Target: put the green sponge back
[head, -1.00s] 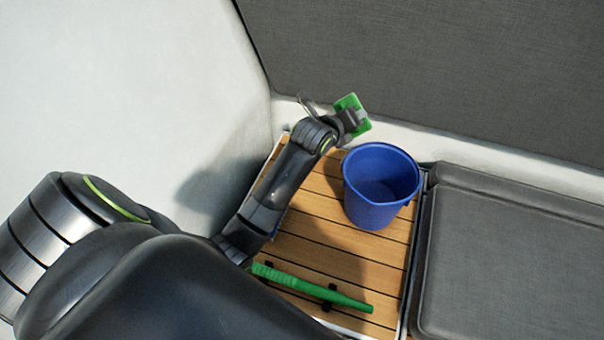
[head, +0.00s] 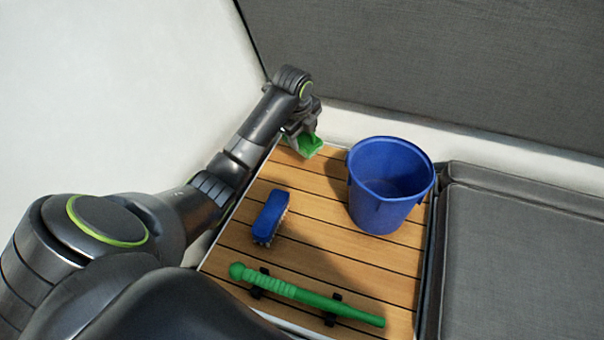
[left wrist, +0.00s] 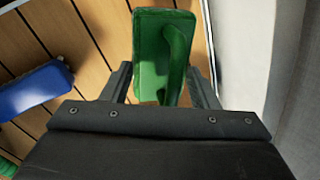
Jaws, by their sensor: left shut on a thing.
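The green sponge (head: 310,146) is at the far left corner of the slatted wooden board (head: 305,190). My left gripper (head: 303,136) points down over that corner and is shut on the sponge. In the left wrist view the sponge (left wrist: 155,55) sits between the two fingers (left wrist: 163,88), with the wooden slats behind it. I cannot tell whether its lower edge touches the board. My right gripper is not in view.
A blue bucket (head: 390,190) stands at the board's right side. A blue brush (head: 269,214) lies left of centre; it also shows in the left wrist view (left wrist: 35,88). A green handled rod (head: 305,294) rests on black holders in front. A grey cushion (head: 520,250) lies right, and pale walls (head: 130,80) border the board.

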